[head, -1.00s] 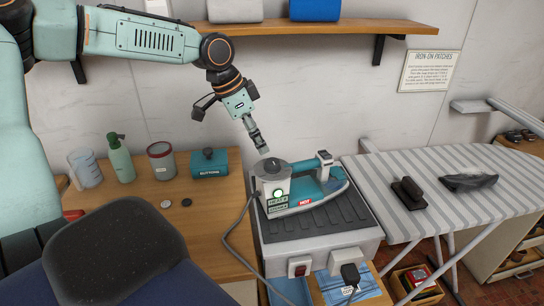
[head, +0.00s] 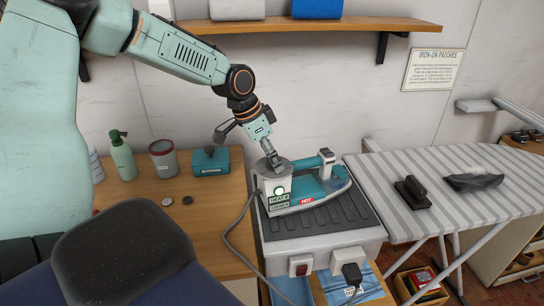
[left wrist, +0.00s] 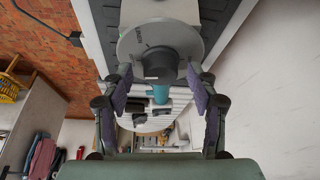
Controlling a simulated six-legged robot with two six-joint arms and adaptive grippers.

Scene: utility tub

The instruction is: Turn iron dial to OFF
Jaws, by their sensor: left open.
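A teal and white iron (head: 318,188) rests on a dark ribbed pad on a grey box. It has a lit round lamp (head: 279,191), small label plates and a red HOT label (head: 306,201) on its side. My left gripper (head: 274,162) points down at the round dial on top of the iron's near end, largely covering it in the head view. In the left wrist view the grey dial (left wrist: 158,58) has a raised knob and a lettered disc. The open fingers of my left gripper (left wrist: 160,82) stand either side of the knob; contact is unclear. My right gripper is out of view.
A grey cord hangs from the iron. A red switch (head: 300,265) and black plug (head: 352,274) are on the box front. A striped ironing board (head: 450,170) stands right. A spray bottle (head: 122,158), tin (head: 163,160) and teal box (head: 211,163) stand left.

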